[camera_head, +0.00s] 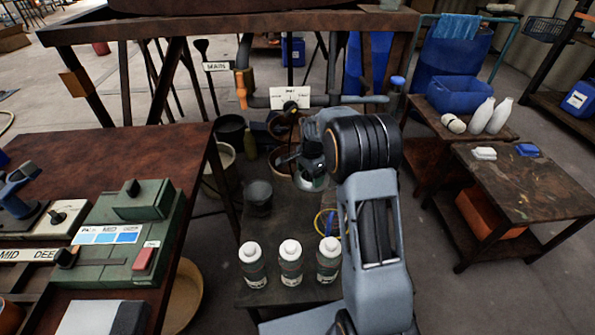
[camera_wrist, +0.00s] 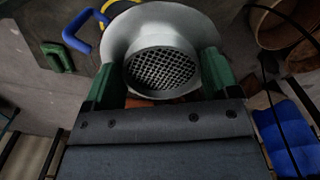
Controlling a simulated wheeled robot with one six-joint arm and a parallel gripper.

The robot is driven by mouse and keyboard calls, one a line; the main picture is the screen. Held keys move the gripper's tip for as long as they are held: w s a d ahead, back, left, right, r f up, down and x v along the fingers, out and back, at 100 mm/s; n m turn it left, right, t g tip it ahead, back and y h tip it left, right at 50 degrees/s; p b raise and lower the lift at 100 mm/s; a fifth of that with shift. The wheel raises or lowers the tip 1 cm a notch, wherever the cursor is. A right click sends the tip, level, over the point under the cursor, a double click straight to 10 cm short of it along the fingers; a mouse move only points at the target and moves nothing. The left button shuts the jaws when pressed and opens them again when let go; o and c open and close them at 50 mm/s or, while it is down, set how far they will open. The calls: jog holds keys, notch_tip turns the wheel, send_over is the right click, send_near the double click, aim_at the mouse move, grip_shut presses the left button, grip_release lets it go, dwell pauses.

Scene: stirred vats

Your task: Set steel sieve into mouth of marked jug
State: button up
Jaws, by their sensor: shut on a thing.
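The steel sieve (camera_wrist: 165,66), a pale metal funnel-like piece with a wide rim and a mesh bottom, sits between the green fingers of my gripper (camera_wrist: 160,80) in the wrist view. My gripper is shut on it. A vessel with a yellow band and a blue handle (camera_wrist: 84,31) shows partly behind the sieve in the wrist view. I cannot tell whether it is the marked jug. In the head view, a yellow loop (camera_head: 319,222) shows beside my arm.
Several white-capped bottles, one the middle bottle (camera_head: 290,263), stand on the low bench's near end. A dark pot (camera_head: 258,196) stands behind them. A green control box (camera_head: 125,240) is on the left table. A side table (camera_head: 530,185) stands at right. A pipe (camera_head: 330,98) crosses behind.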

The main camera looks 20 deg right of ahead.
jog(key=s+d+r+n+p, duration=0.5)
jog(key=s+d+n+p, duration=0.2)
jog(key=n+p, duration=0.5)
jog(key=shift+d+n, duration=0.35)
jog(key=shift+n, duration=0.25)
notch_tip(320, 180, down, 7)
jog(key=b, duration=0.4)
jog(key=shift+r, duration=0.15)
jog(key=shift+f+b, duration=1.25)
jog(key=shift+f, duration=0.05)
dwell(1.5)
dwell(0.4)
jog(key=o, duration=0.8)
